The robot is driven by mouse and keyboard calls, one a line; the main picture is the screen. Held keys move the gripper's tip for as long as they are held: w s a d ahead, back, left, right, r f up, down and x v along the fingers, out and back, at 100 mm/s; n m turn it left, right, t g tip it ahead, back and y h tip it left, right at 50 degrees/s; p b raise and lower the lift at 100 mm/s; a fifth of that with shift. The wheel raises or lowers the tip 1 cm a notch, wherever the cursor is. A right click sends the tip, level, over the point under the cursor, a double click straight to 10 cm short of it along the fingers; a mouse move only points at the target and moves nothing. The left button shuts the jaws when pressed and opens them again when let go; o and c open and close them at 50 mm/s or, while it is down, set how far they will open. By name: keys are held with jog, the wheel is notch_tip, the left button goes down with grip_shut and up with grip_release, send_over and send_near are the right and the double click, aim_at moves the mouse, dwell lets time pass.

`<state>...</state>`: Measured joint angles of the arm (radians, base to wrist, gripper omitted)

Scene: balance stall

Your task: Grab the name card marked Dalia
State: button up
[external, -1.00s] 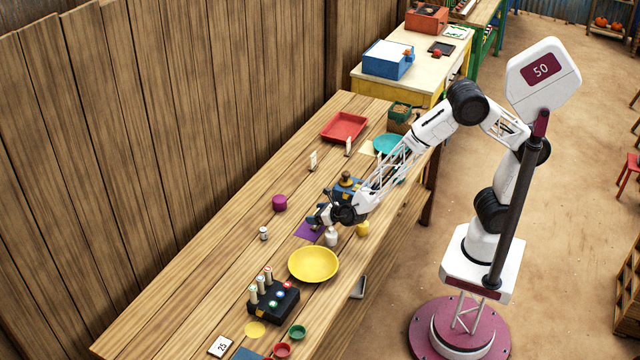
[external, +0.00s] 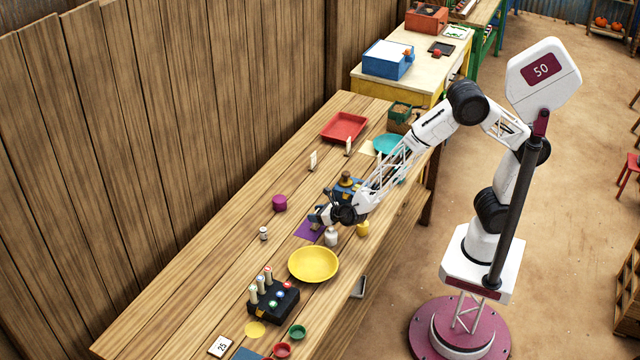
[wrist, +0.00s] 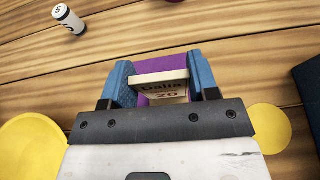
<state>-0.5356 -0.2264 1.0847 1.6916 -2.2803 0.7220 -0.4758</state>
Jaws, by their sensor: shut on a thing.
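The name card marked Dalia (wrist: 160,86) is a pale wooden piece with dark lettering and the number 20 below the name. In the wrist view it sits between the two blue fingers of my gripper (wrist: 163,82), which is shut on it. A purple mat (wrist: 180,62) shows just beyond the card. In the external view my gripper (external: 320,217) is low over the purple mat (external: 306,230), and the card is too small or hidden to make out there. I cannot tell whether the card touches the mat.
A white bottle (external: 331,237) and a yellow cup (external: 362,228) stand close to my gripper. A yellow plate (external: 313,264) lies in front. A small labelled cylinder (external: 263,233) and a purple cylinder (external: 279,203) stand to the left.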

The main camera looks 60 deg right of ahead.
jog(key=shift+r, duration=0.1)
jog(key=shift+r, duration=4.95)
